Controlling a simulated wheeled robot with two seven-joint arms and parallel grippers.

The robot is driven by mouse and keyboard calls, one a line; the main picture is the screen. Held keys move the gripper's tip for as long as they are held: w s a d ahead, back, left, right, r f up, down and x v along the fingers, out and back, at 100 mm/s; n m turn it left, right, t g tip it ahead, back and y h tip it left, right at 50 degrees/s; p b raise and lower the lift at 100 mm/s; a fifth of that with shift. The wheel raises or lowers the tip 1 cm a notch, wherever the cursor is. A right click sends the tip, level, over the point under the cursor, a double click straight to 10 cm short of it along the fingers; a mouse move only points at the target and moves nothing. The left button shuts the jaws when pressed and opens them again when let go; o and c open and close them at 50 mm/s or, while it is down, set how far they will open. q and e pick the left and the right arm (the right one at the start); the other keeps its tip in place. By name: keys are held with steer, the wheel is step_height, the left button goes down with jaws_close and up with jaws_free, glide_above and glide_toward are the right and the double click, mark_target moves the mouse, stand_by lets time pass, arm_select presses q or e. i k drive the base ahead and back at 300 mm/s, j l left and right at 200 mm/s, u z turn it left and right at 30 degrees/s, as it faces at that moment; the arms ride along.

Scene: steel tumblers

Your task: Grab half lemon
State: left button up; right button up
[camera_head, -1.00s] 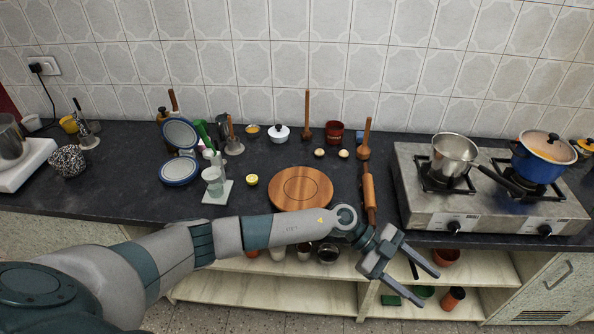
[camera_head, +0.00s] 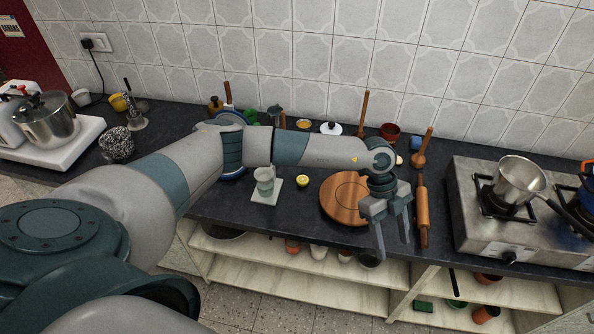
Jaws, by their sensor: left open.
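The half lemon (camera_head: 302,181) lies on the dark counter, its yellow cut face up. It sits between a pale cup on a white square coaster and a round wooden board (camera_head: 338,207). My left gripper (camera_head: 393,250) is open and empty, its fingers pointing down in front of the board's right side. It is to the right of the half lemon and apart from it. My left forearm passes behind and above the half lemon in the picture without covering it. My right gripper does not show.
The pale cup (camera_head: 264,181) stands close left of the lemon. A rolling pin (camera_head: 422,215) lies right of the board. A gas stove (camera_head: 470,222) with a steel pan (camera_head: 519,181) is at the right. Open shelves (camera_head: 290,273) run below the counter edge.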

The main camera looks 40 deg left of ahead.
mark_target(303, 181)
steer(key=i+j, duration=0.1)
steer(key=j, duration=0.35)
steer(key=i+j, duration=0.15)
steer(key=j, duration=0.25)
steer(key=i+j, duration=0.1)
steer(key=j, duration=0.35)
steer(key=i+j, duration=0.1)
steer(key=j, duration=0.35)
steer(key=i+j, duration=0.15)
steer(key=j, duration=0.3)
